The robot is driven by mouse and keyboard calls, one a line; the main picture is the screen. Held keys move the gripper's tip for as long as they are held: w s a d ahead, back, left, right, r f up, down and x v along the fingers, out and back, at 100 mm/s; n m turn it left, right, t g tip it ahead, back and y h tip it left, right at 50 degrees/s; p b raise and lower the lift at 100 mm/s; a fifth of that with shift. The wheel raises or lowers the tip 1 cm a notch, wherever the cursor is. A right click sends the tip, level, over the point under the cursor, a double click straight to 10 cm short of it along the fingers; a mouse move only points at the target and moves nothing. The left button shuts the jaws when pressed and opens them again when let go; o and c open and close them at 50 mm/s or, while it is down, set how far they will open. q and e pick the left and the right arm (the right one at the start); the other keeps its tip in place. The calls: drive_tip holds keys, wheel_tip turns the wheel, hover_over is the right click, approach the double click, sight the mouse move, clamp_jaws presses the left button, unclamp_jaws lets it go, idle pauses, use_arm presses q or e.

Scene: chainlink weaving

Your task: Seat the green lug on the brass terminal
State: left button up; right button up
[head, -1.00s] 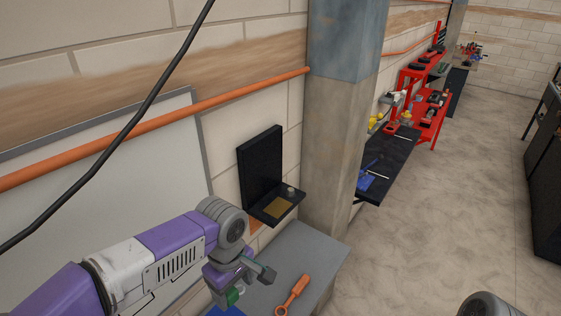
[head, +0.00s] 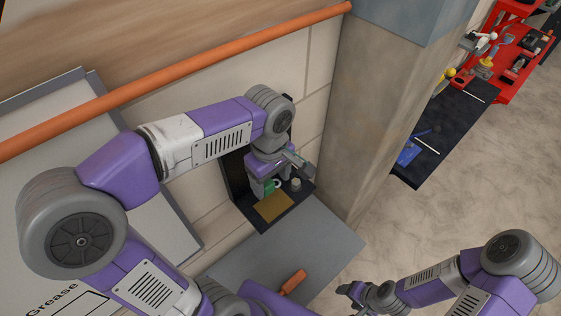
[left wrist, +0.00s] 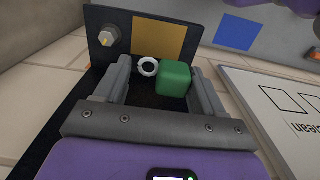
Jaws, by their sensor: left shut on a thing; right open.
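The green lug (head: 269,185) is a green block with a pale metal ring on one side. It also shows in the left wrist view (left wrist: 174,79), its ring to the left. My left gripper (left wrist: 161,82) is shut on the lug and holds it over the black shelf, near the wall. The terminal (head: 296,184) is a short grey post on the shelf, just right of the lug's ring; in the left wrist view its stud (left wrist: 108,36) has a yellowish tip. Ring and post look apart. My right gripper (head: 354,290) is open and empty, low in the head view.
A brass-coloured square (head: 274,206) lies on the black shelf (head: 262,224), which has an upright back plate. Below is a grey bench (head: 325,240) with an orange-handled tool (head: 293,282), partly hidden by my arm. A concrete pillar (head: 382,110) stands close on the right.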

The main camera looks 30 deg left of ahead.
sight(273, 207)
use_arm(q)
drive_tip(key=shift+s, duration=0.4)
drive_tip(key=shift+w+f+b, duration=0.1)
drive_tip(key=shift+w+b, duration=0.05)
drive_tip(key=shift+b, duration=0.3)
drive_tip(key=shift+f+t+b, duration=0.25)
drive_tip(key=shift+t+b, duration=0.05)
wheel_tip(273, 207, down, 7)
drive_tip(key=b, duration=0.6)
use_arm(e)
wheel_tip(273, 207, down, 7)
drive_tip(key=shift+s+f, duration=0.15)
drive_tip(key=shift+s, duration=0.05)
use_arm(q)
drive_tip(key=shift+f+b, duration=0.45)
drive_tip(key=shift+f, duration=0.2)
use_arm(e)
drive_tip(key=shift+f, duration=0.5)
use_arm(q)
drive_tip(key=o, duration=1.2)
drive_tip(key=shift+s+r+p, duration=0.2)
drive_tip(key=shift+r+p, duration=0.2)
drive_tip(key=shift+r, duration=3.4)
use_arm(e)
drive_tip(key=shift+r, duration=0.35)
